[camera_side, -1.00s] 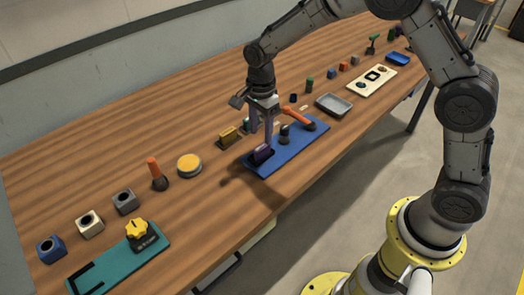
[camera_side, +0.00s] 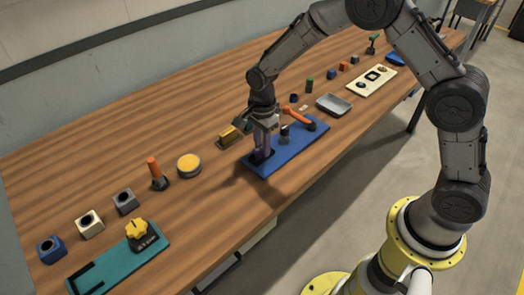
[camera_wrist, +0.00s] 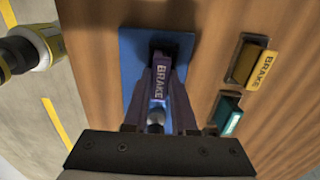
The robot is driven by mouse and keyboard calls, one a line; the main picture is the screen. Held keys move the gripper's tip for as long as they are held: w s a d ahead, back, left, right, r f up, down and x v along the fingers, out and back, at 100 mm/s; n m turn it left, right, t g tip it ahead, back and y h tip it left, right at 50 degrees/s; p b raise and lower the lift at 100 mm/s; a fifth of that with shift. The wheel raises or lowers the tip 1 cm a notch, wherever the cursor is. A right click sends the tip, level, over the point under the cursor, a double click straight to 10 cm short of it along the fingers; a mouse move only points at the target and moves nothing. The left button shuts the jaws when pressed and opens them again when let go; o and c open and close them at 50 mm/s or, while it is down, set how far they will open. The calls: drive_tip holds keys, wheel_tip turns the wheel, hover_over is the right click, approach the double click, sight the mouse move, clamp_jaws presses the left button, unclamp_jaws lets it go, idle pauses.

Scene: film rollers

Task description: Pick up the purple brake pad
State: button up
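The purple brake pad (camera_wrist: 162,76), lettered BRAKE, sits upright at the near left end of the blue board (camera_wrist: 132,52). In the side view the blue board (camera_side: 292,151) lies on the table and my gripper (camera_side: 262,154) is down over the pad, mostly hiding it. In the wrist view the two purple fingers of my gripper (camera_wrist: 162,88) lie along either side of the pad. They look closed on it, with no clear gap. The pad is still low at the board; whether it is lifted at all does not show.
A yellow brake pad (camera_wrist: 262,68) and a teal one (camera_wrist: 230,121) stand beside the board. A dark knob (camera_side: 285,133) and an orange-handled tool (camera_side: 298,117) are on the board. A yellow round tin (camera_side: 189,164) stands left, a grey tray (camera_side: 334,104) right.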

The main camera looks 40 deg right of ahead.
clamp_jaws()
drive_tip(key=shift+r, duration=0.15)
